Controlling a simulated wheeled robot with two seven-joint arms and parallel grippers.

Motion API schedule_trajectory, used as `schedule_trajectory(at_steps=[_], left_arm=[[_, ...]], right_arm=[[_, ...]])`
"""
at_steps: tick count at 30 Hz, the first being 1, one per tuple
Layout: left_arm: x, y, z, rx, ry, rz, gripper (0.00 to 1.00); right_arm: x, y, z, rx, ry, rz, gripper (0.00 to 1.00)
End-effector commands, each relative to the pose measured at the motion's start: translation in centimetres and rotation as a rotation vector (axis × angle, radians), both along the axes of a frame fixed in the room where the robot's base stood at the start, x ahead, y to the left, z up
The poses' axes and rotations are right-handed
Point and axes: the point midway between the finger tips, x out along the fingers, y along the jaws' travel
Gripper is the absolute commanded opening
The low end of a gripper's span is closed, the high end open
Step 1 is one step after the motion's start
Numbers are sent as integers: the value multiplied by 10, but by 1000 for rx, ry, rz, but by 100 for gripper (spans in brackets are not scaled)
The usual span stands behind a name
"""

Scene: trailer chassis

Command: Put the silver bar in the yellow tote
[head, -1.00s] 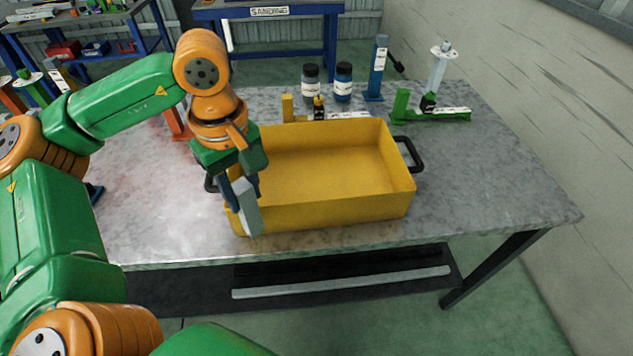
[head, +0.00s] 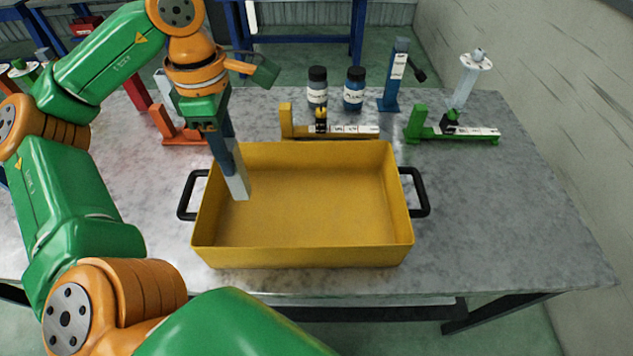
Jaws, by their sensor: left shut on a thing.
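The yellow tote (head: 303,257) stands on the grey table, empty inside as far as I see, with a black handle at each end. My left gripper (head: 226,150) points down at the tote's back left corner and is shut on the silver bar (head: 237,182). The bar hangs below the fingers, slightly tilted. Its lower end shows against the tote's inside near the left wall; I cannot tell whether it touches the tote. The fingers hide the bar's upper part. My right gripper is not in view.
Behind the tote stand a yellow fixture (head: 330,132), two dark bottles (head: 317,88), a blue upright stand (head: 394,76) and a green fixture (head: 452,135). An orange fixture (head: 178,130) is behind left. The table's right side (head: 510,220) is clear.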

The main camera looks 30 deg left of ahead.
Motion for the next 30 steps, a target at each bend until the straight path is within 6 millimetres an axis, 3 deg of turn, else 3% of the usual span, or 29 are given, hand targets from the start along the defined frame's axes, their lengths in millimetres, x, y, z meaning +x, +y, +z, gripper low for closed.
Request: schedule_trajectory(at_steps=[2,6,8,9,12,18,24,30], left_arm=[[17,-9,-22,0,2,-6,0],[59,-31,-41,-4,7,-7,0],[77,-39,-46,-3,9,-6,0],[84,-41,-50,0,9,-3,0],[100,-49,-70,-1,7,-3,0],[120,-58,-97,1,4,-4,0],[119,-57,-127,0,2,-2,0],[120,-57,-130,-1,0,-2,0]], right_arm=[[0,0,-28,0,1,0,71],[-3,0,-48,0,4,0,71],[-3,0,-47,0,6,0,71],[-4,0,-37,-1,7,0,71],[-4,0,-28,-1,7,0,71],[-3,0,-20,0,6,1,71],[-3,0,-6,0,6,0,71],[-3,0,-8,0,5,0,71]])
